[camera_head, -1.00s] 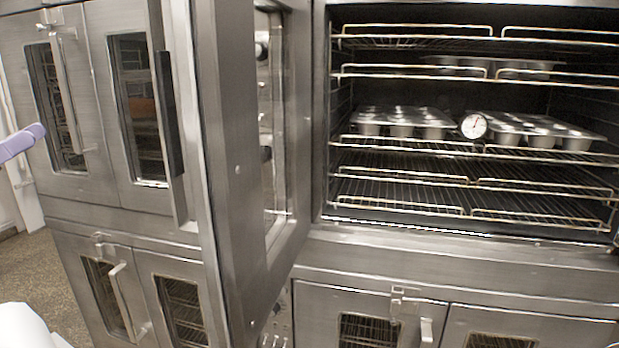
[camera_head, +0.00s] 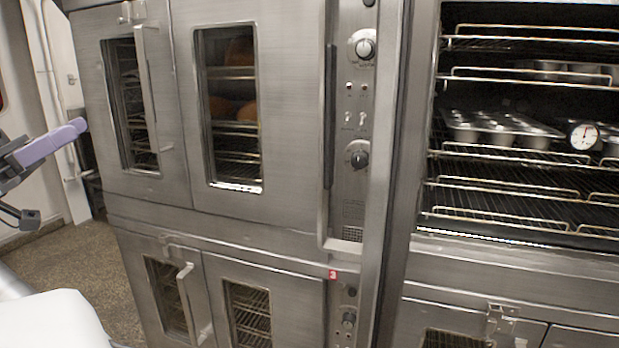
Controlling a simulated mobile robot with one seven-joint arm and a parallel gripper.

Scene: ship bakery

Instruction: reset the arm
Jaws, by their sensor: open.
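My gripper (camera_head: 52,143) shows at the left edge of the head view, with a purple finger and dark parts behind it. It is open, and no object shows in it. The finger points right, into the space in front of the left oven (camera_head: 150,120), and appears apart from it. Much of my arm is outside the picture.
The left oven's upper and lower doors are shut. The right oven's chamber (camera_head: 520,200) is open, with wire racks, muffin tins (camera_head: 500,128) and a round dial thermometer (camera_head: 583,137). A control panel (camera_head: 357,110) stands between them. Speckled floor (camera_head: 60,262) shows at lower left.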

